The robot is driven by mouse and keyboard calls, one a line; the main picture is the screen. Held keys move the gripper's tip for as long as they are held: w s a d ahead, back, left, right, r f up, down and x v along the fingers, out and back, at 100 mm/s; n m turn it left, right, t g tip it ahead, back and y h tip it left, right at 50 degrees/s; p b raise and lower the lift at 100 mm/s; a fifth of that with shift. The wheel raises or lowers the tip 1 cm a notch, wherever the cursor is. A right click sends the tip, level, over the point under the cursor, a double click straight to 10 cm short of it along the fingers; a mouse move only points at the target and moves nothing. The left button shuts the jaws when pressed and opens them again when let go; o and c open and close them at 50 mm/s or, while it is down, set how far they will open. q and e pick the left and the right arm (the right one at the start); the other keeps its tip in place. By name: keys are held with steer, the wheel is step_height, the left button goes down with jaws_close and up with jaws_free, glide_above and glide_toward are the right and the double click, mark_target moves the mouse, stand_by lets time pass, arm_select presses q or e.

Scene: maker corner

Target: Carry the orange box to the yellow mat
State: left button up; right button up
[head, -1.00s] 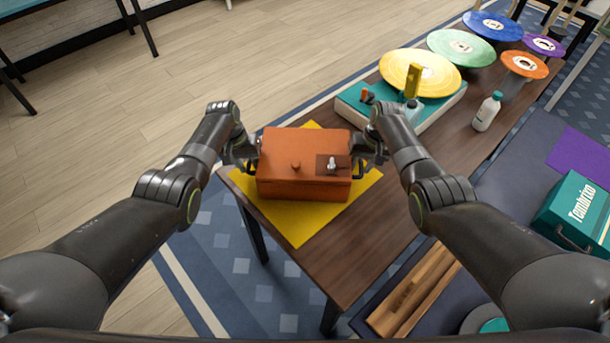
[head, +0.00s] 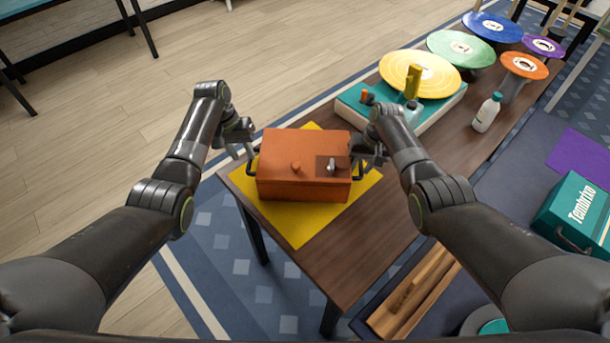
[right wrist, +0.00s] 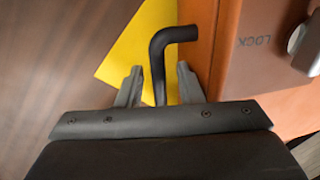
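The orange box (head: 303,168) sits on the yellow mat (head: 300,226) at the near end of the wooden table. It has a black handle on each side and a latch patch on its top right. My left gripper (head: 242,153) is open and empty, just off the box's left handle (head: 252,168). My right gripper (head: 366,160) is at the right side of the box. In the right wrist view its fingers (right wrist: 159,74) stand open on both sides of the black handle (right wrist: 160,62), with gaps to it.
To the right are a teal box (head: 580,215) and a purple mat (head: 585,160).

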step_height(320, 180, up, 12)
steer(key=d, duration=0.2)
stand_by(0.7)
steer(key=shift+f, duration=0.15)
